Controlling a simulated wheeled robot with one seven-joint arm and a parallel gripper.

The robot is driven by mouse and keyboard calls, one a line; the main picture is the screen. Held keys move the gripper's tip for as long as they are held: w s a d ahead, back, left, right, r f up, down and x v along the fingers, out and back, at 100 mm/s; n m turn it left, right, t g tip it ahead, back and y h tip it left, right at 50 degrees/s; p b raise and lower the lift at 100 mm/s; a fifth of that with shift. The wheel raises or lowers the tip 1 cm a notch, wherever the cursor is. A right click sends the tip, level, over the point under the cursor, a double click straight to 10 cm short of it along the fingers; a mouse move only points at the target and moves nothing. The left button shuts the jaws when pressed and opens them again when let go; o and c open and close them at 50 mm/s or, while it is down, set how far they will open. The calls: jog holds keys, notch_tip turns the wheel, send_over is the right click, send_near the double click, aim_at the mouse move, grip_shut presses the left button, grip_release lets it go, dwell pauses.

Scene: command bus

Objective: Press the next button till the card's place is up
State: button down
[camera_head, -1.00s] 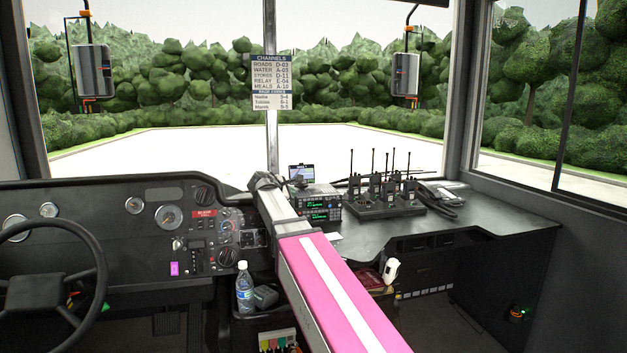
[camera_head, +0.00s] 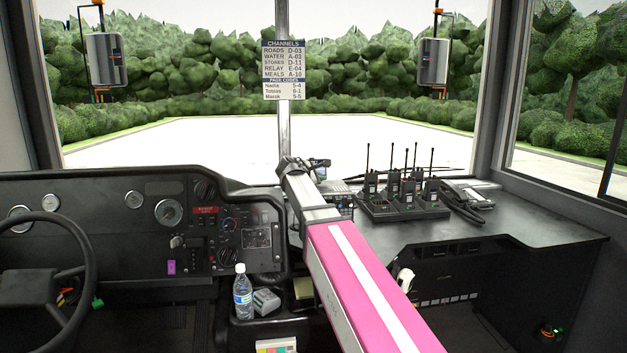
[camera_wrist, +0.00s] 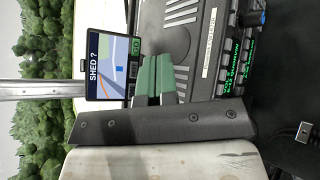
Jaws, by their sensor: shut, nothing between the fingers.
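A small dark-framed screen (camera_wrist: 107,62) shows in the wrist view, turned on its side. It reads "SHED ?" beside a map. A green-lit button (camera_wrist: 135,46) and a darker button (camera_wrist: 134,71) sit along its edge; the darker one's label is too small to read. My gripper (camera_wrist: 157,60) has green fingers, closed and empty, close beside the buttons. I cannot tell whether it touches anything. In the head view my arm covers most of the screen (camera_head: 321,172). I cannot make out a card naming a place.
A radio unit (camera_wrist: 200,45) stands beside the screen. Several handheld radios (camera_head: 402,200) stand in a charger on the counter, with a corded phone (camera_head: 466,193) to their right. A channel list (camera_head: 283,70) hangs on the window post. A bottle (camera_head: 243,293) stands below the dash.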

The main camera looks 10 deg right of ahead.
jog(key=shift+w+f, duration=0.35)
jog(key=shift+w, duration=1.05)
jog(key=shift+w+f, duration=0.35)
jog(key=shift+w, duration=1.05)
jog(key=shift+w+f, duration=0.35)
jog(key=shift+w, duration=1.05)
jog(key=shift+w, duration=0.15)
jog(key=shift+w+f, duration=0.1)
jog(key=shift+w, duration=0.15)
jog(key=shift+w, duration=0.3)
jog(key=shift+s, duration=0.75)
jog(key=shift+s, duration=0.1)
jog(key=shift+s+r, duration=0.25)
jog(key=shift+s, duration=0.5)
jog(key=shift+s+r, duration=0.2)
jog(key=shift+s, duration=0.6)
jog(key=shift+s+r, duration=0.25)
jog(key=shift+s, duration=0.5)
